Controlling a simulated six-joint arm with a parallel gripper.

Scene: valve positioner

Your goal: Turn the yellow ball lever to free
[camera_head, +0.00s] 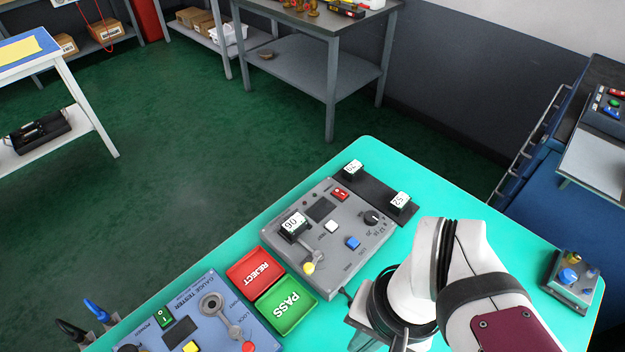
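The yellow ball lever (309,268) is on the near left part of a grey valve positioner box (328,240) on the turquoise table. Any position markings by the lever are too small to read. My white and dark arm comes in from the lower right, and its wrist is just right of the box, apart from the lever. My gripper's fingers do not show; they are hidden behind the wrist or below the picture edge.
The box also has a red switch (341,194), white button (331,226), blue button (352,243) and black knob (371,218). Red REJECT (256,270) and green PASS (286,305) trays lie left of it, beside a blue gauge tester (208,304).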

